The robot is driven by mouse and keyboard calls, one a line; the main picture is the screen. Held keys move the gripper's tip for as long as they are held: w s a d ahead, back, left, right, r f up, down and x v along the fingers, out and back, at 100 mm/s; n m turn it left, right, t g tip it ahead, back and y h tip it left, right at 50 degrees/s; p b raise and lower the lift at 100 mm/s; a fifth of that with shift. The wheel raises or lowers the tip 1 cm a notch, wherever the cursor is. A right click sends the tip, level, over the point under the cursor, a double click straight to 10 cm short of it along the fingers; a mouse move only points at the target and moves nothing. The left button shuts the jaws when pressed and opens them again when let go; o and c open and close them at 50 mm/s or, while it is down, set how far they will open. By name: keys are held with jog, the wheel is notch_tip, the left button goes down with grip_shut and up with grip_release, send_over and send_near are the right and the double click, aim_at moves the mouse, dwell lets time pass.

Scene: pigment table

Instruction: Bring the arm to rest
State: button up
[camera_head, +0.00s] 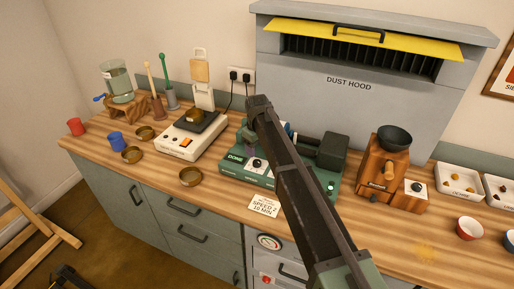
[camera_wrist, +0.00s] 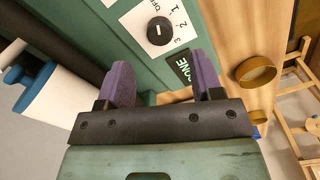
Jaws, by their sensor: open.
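My gripper (camera_wrist: 161,62) is open, with two purple fingers apart and nothing between them. It is close in front of the green machine (camera_wrist: 110,35), whose dial (camera_wrist: 160,31) and lit DONE display (camera_wrist: 184,68) show beyond the fingertips. In the head view the green machine (camera_head: 235,171) stands mid-counter, with my dark arm reaching up across it from the lower right. My gripper (camera_head: 250,138) shows there only in part beside the arm's far end. Whether the fingers touch the machine I cannot tell.
A white scale (camera_head: 185,146) and a brass bowl (camera_head: 191,176) are left of the machine. A wooden grinder (camera_head: 383,170) stands right of it, and a card (camera_head: 263,206) lies in front. The dust hood (camera_head: 350,110) rises behind. Open air lies before the counter.

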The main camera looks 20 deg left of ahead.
notch_tip(320, 180, up, 4)
jog(key=shift+r+p, duration=0.2)
jog(key=shift+p, duration=1.05)
jog(key=shift+f, duration=0.1)
jog(key=s+d+f+m+b, duration=0.1)
jog(key=s+d+m, duration=0.3)
jog(key=d, duration=1.2)
jog(key=s+d+m+b, duration=0.1)
jog(key=s+d+m, duration=0.4)
jog(key=d, duration=1.2)
jog(key=s+d+f+m, duration=0.1)
jog(key=s+d+m, duration=0.4)
jog(key=s+d, duration=0.6)
jog(key=d, duration=0.6)
jog(key=shift+s+d+f+b, duration=0.25)
jog(key=shift+s+f+b, duration=0.05)
jog(key=shift+s+b, duration=0.1)
